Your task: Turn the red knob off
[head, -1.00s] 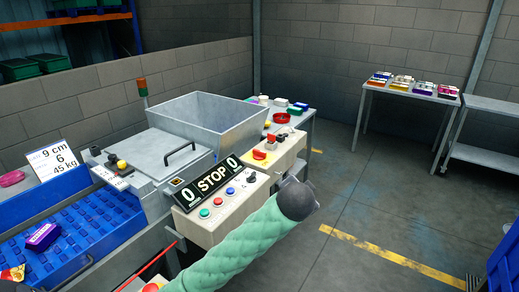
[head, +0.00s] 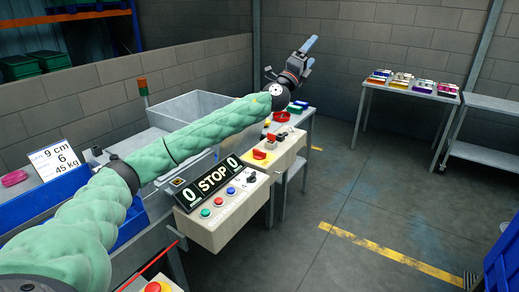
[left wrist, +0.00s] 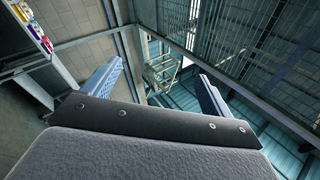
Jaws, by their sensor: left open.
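A red knob (head: 260,154) on a yellow plate sits on the beige control box at the middle right. My left gripper (head: 311,53) is raised well above and beyond this box, apart from the knob, with its blue fingers pointing up and to the right. In the left wrist view the two blue fingers (left wrist: 160,68) are spread with nothing between them. The knob does not show in the left wrist view. My right gripper is not in view.
A beige panel with a STOP sign (head: 213,180) and coloured buttons stands in front of the knob's box. My left arm crosses the grey machine bin (head: 188,107). A table (head: 415,90) with coloured packages stands at the back right. The floor between is clear.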

